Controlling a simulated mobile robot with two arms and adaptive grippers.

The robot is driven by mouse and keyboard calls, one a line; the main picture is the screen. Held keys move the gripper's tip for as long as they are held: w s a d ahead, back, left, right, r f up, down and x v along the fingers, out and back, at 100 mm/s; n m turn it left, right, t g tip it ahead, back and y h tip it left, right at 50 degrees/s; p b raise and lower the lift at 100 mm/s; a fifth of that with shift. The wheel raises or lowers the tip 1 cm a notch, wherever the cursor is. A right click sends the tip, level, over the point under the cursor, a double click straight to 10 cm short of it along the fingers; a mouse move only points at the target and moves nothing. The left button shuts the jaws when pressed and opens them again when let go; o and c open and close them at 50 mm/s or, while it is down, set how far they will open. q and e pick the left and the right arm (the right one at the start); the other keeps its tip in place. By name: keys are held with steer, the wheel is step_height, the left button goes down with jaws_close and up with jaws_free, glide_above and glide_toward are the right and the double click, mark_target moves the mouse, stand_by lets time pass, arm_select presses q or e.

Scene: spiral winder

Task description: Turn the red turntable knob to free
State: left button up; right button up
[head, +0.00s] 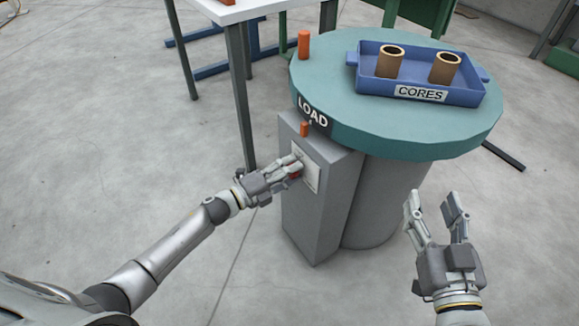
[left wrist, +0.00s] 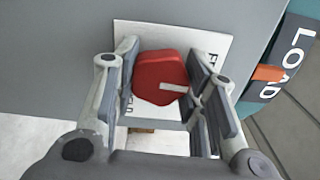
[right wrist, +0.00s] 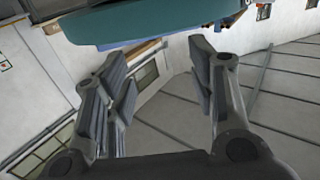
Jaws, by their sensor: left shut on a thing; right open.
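The red knob (left wrist: 160,77) sits on a white label plate (left wrist: 225,42) on the grey box (head: 319,205) beside the turntable (head: 315,73). Its white pointer mark points right in the left wrist view. The plate's lettering is mostly hidden by knob and fingers. My left gripper (head: 292,167) is shut on the knob, with a finger on each side of it. In the head view the fingers hide most of the knob (head: 295,175). My right gripper (head: 434,208) is open and empty, in front of the turntable's base at the right.
On the turntable stand a blue tray (head: 437,96) marked CORES with two brown cores (head: 390,62) and an orange peg (head: 304,44). A LOAD sign (head: 313,112) is on its rim, above an orange marker (head: 304,129). A white table (head: 240,10) stands behind. The floor at left is clear.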

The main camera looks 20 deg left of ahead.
arm_select(q)
steer(key=shift+a+n, duration=0.1)
steer(key=shift+n, duration=0.5)
arm_select(e)
steer(key=shift+s+d+f+g, duration=0.2)
steer(key=shift+f+g, duration=0.3)
steer(key=shift+f, duration=0.4)
steer(key=shift+s+d+f+g, duration=0.15)
steer(key=shift+f+g, duration=0.35)
steer(key=shift+f, duration=0.35)
arm_select(q)
steer(key=o, duration=1)
arm_select(e)
steer(key=shift+w, duration=0.1)
arm_select(q)
steer(key=v, duration=1.2)
